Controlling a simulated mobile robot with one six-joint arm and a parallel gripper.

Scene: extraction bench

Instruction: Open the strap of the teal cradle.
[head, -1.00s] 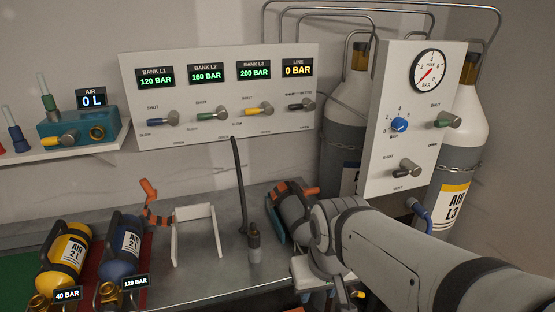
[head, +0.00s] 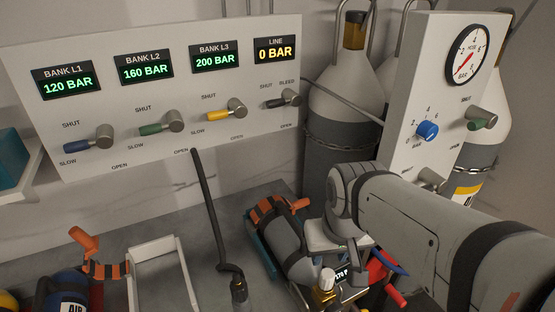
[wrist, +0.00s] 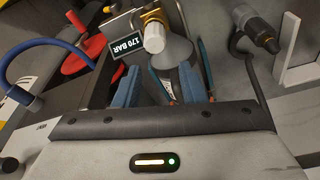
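The teal cradle (head: 263,254) lies on the bench right of centre in the head view and holds a grey cylinder (head: 284,238). An orange-and-black strap (head: 272,210) crosses over the cylinder's far end, with an orange handle (head: 300,204) on its right side. My arm's end hides part of the cradle's right side. In the wrist view my gripper (wrist: 158,75) is open, its two blue fingers apart. The cylinder's grey shoulder (wrist: 172,52) and brass valve with a white knob show beyond them, with teal cradle edges (wrist: 206,68). The strap is not visible there.
A valve panel (head: 160,100) is behind. A red handwheel and blue hose (head: 383,262) are close on the right.

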